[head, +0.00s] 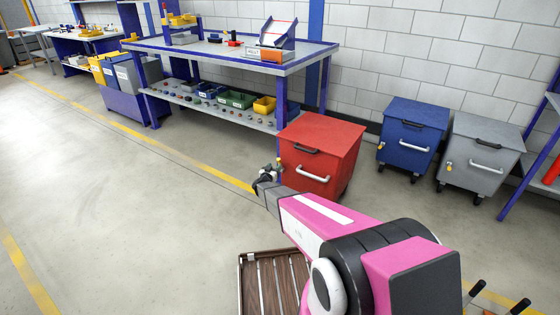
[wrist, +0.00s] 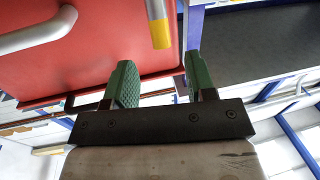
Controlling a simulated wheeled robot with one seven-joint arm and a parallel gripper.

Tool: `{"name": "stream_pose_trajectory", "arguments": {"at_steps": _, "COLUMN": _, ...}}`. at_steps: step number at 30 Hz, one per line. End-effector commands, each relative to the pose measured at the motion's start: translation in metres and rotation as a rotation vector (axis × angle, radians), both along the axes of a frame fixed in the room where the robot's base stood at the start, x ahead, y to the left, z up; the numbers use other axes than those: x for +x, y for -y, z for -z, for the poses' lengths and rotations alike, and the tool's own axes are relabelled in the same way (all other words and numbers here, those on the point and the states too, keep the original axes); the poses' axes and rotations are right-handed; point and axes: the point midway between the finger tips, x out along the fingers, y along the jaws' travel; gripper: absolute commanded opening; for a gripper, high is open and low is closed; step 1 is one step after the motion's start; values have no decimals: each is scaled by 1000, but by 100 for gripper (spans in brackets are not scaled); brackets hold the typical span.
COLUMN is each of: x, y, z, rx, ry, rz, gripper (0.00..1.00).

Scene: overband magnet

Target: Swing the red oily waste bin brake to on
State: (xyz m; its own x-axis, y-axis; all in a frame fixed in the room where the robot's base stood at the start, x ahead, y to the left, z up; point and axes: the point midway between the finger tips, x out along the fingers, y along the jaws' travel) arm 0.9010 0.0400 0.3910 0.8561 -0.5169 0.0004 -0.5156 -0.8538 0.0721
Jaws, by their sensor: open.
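The red oily waste bin (head: 318,160) stands against the end of the workbench, with a dark lid handle and a pale front handle. Its red face fills the upper left of the wrist view (wrist: 110,60), with the pale handle at the far left. The brake lever, a metal bar with a yellow tip (wrist: 160,32), shows in the wrist view. In the head view its yellow tip (head: 279,161) is small, at the bin's left front edge. My gripper (head: 268,176) is beside that edge. Its green fingers (wrist: 158,78) are open and empty, with the lever tip just beyond the gap between them.
A blue bin (head: 412,135) and a grey bin (head: 480,155) stand to the right along the wall. The blue workbench (head: 235,55) with bins on its lower shelf is behind left. The floor at left is clear.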

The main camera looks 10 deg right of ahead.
Motion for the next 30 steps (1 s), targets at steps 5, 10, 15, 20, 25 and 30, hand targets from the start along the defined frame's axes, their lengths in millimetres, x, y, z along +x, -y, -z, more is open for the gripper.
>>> {"name": "stream_pose_trajectory", "arguments": {"at_steps": 5, "x": 26, "y": 14, "z": 1, "rx": 1, "ry": 1, "rz": 1, "gripper": 51}}
{"name": "stream_pose_trajectory", "arguments": {"at_steps": 10, "x": 53, "y": 30, "z": 2, "rx": 0, "ry": 1, "rz": 0, "gripper": 51}}
{"name": "stream_pose_trajectory", "arguments": {"at_steps": 15, "x": 73, "y": 42, "z": 1, "rx": 1, "ry": 0, "rz": -1, "gripper": 51}}
{"name": "stream_pose_trajectory", "arguments": {"at_steps": 20, "x": 80, "y": 47, "z": 0, "rx": 1, "ry": 0, "rz": -1, "gripper": 51}}
{"name": "stream_pose_trajectory", "arguments": {"at_steps": 25, "x": 79, "y": 47, "z": 0, "rx": 1, "ry": 0, "rz": -2, "gripper": 51}}
{"name": "stream_pose_trajectory", "arguments": {"at_steps": 30, "x": 79, "y": 47, "z": 0, "rx": 1, "ry": 0, "rz": -2, "gripper": 12}}
